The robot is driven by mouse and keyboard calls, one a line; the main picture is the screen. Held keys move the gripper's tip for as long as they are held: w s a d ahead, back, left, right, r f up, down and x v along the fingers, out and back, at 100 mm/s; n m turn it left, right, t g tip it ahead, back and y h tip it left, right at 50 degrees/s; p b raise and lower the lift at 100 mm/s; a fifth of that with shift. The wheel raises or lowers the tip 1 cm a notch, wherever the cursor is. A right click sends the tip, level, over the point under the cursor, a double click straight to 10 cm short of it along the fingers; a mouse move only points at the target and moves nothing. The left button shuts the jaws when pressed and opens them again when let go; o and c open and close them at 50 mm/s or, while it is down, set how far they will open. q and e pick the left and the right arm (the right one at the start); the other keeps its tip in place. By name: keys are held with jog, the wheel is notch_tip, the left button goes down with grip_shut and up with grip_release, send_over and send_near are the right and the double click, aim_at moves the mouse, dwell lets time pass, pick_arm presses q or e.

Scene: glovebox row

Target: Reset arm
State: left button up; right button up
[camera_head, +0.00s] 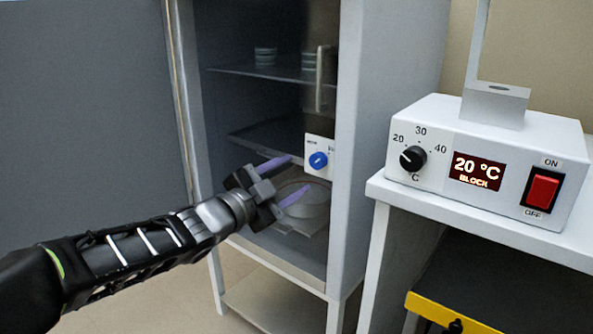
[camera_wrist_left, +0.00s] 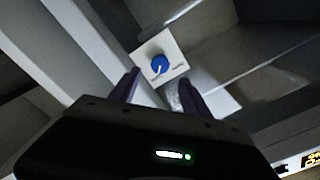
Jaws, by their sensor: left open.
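My left gripper (camera_head: 283,181) reaches in from the left, in front of the open cabinet (camera_head: 352,150). Its two purple fingers are apart with nothing between them. Beyond them is a round grey plate-like device (camera_head: 308,204) on the cabinet's lower level. A white panel with a blue knob (camera_head: 318,160) is just right of the fingertips. In the left wrist view the blue knob (camera_wrist_left: 160,64) shows ahead, above and between the purple fingers (camera_wrist_left: 155,92). The fingers look apart from it. My right gripper is not in view.
A white heater unit (camera_head: 490,165) with a black dial, a display reading 20 °C BLOCK and a red switch stands on a white table (camera_head: 480,222) at right. Stacked dishes (camera_head: 265,56) sit on the cabinet's upper shelf (camera_head: 262,71). A yellow-edged dark bin (camera_head: 450,312) is below the table.

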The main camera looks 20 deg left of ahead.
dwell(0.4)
pick_arm(q)
jog(key=s+d+f+n+g+y, duration=0.2)
jog(key=s+d+f+n+g, duration=0.3)
jog(key=f, duration=1.4)
jog(key=s+f+n+g+y, duration=0.15)
jog(key=f+n, duration=0.65)
jog(key=f, duration=1.1)
jog(key=s+d+f+n+g, duration=0.1)
jog(key=s+d+f+g, duration=0.25)
jog(key=s+f, duration=0.8)
jog(key=s+d+f+n+g, duration=0.25)
jog(key=s+f+g, duration=0.25)
jog(key=s+f, duration=0.65)
jog(key=s+d+r+p, duration=0.1)
jog(key=s+r+p, duration=0.1)
jog(key=r+p, duration=1.4)
jog(key=s+d+r+m+p, duration=0.1)
jog(key=r+p, duration=1.5)
jog(key=r, duration=0.2)
jog(key=shift+s+r+g+h+p, duration=0.2)
jog(key=shift+s+g+h+p, duration=0.15)
jog(key=shift+g+h, duration=0.1)
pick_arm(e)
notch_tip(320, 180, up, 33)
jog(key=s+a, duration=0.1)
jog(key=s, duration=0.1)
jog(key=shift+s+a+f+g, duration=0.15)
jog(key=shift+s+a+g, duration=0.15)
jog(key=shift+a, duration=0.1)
